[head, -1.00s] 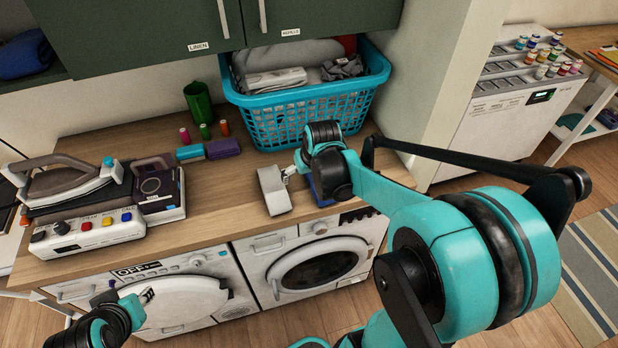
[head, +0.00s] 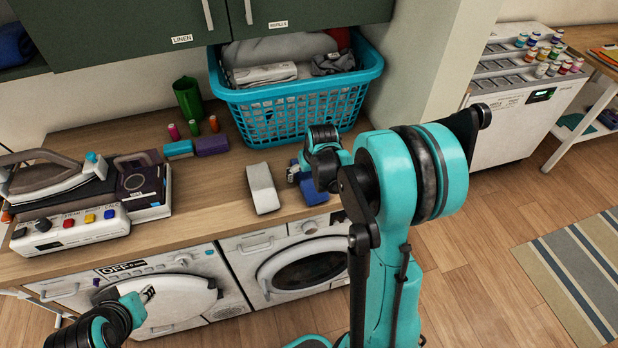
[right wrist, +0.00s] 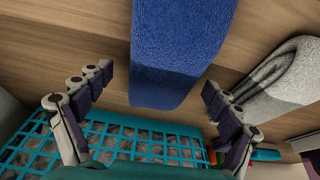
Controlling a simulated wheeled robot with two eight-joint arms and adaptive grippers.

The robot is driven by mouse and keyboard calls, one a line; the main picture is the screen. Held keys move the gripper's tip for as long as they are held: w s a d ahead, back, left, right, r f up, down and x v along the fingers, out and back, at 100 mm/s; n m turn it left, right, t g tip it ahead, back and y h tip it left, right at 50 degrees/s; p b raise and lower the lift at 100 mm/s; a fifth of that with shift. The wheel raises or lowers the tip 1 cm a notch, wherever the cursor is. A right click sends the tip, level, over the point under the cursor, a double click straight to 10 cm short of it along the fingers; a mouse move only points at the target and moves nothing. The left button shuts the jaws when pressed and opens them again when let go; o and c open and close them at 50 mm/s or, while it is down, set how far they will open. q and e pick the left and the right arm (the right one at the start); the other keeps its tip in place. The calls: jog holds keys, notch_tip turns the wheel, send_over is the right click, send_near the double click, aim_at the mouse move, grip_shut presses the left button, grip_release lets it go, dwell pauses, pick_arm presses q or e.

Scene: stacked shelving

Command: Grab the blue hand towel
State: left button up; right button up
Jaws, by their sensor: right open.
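The blue hand towel (head: 314,193) lies on the wooden counter, partly hidden behind my right gripper and arm in the head view. In the right wrist view the towel (right wrist: 172,50) is a long blue folded strip at the upper middle. My right gripper (head: 298,174) is above the towel; in the right wrist view its open fingers (right wrist: 157,82) stand apart on either side of it, with nothing between them gripped. My left gripper (head: 148,294) is low in front of the left washer, away from the towel; its jaw opening is too small to judge.
A grey folded towel (head: 262,188) lies just left of the blue one. A turquoise laundry basket (head: 290,108) stands behind. An iron (head: 50,178), a green cup (head: 188,98), spools and small blocks are on the left. Green cabinets (head: 120,28) hang above.

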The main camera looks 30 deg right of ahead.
jog(key=c, duration=1.3)
jog(key=shift+r, duration=0.15)
